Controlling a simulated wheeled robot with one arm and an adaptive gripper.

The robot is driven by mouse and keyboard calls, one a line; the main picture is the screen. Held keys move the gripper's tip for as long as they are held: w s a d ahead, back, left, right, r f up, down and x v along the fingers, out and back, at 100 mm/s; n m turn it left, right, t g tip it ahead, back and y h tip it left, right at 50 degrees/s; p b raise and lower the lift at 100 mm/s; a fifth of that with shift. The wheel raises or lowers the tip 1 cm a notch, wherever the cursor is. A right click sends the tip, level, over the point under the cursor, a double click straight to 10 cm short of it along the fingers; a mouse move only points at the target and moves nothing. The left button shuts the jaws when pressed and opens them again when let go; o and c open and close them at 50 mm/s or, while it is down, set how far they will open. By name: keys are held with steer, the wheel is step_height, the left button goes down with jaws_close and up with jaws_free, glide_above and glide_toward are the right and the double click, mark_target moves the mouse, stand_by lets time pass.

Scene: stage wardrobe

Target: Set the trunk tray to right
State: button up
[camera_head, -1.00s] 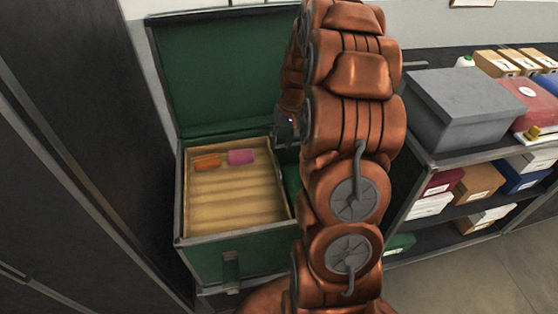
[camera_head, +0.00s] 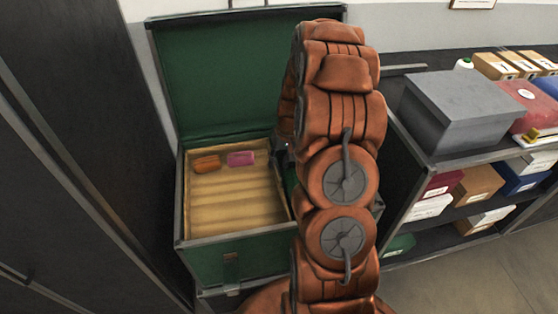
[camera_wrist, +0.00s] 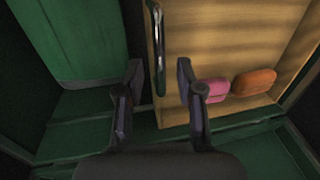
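The trunk tray (camera_head: 235,210) is a light wooden tray in the left part of the open green trunk (camera_head: 258,250). An orange item (camera_head: 207,164) and a pink item (camera_head: 241,158) lie at its far end. In the wrist view the tray (camera_wrist: 220,40) fills the upper right, with a dark metal handle (camera_wrist: 158,45) along its near side edge. My gripper (camera_wrist: 158,70) is open, its fingers apart, and the handle lies between the fingertips in the picture. I cannot tell whether they touch. In the head view my arm hides most of the gripper and the trunk's right part.
The trunk's raised lid (camera_head: 240,80) stands behind the tray. A dark shelf unit (camera_head: 440,160) with a large grey box (camera_head: 460,110) and several smaller boxes stands at right. A dark cabinet (camera_head: 80,130) is close on the left. Green trunk interior beside the tray is bare.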

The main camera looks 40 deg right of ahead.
jaws_close()
stand_by(0.7)
